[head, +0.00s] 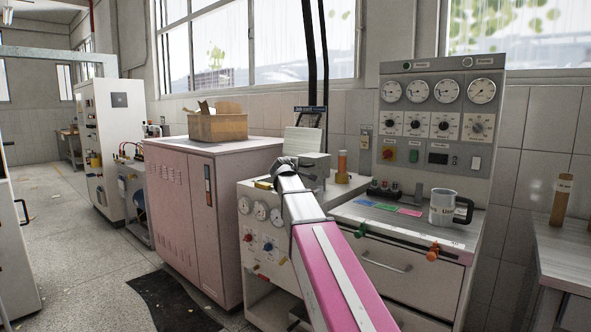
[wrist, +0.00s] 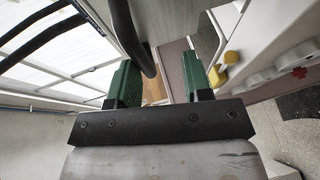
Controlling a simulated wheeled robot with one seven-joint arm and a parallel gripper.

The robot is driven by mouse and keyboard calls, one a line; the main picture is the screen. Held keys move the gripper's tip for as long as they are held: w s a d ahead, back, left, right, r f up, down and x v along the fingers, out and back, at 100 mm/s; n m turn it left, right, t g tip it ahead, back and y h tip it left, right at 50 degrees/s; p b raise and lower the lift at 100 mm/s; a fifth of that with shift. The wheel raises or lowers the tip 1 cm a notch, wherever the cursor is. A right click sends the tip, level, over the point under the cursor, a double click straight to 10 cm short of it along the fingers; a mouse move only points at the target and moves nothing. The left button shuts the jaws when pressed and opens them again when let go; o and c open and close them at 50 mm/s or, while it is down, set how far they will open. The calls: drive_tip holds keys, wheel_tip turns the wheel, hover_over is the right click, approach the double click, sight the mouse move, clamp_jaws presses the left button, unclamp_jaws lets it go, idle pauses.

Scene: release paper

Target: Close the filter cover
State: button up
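My gripper (wrist: 160,82) shows in the wrist view with its two green fingers wide apart and nothing visible between them. In the head view my pink and white arm reaches over the grey control unit, and the gripper end (head: 284,168) is small and partly hidden there. A pale ribbed panel (head: 303,141) stands raised at the back of a small grey box (head: 316,166) on the unit; it may be the filter cover, but I cannot tell for certain. The gripper is in front of and left of this panel in the head view. I see no clear contact.
A pink cabinet (head: 185,190) with an open cardboard box (head: 217,125) stands left of the unit. Right are a mug (head: 446,207), an orange-brown cylinder (head: 342,167) and a gauge panel (head: 440,125). A yellow part (wrist: 222,70) is right of the fingers. Floor at left is open.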

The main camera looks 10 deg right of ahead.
drive_tip(key=shift+r, duration=0.1)
idle(0.4)
drive_tip(key=v, duration=1)
drive_tip(key=shift+s+a, duration=0.2)
drive_tip(key=shift+s, duration=0.15)
drive_tip(key=shift+r, duration=0.1)
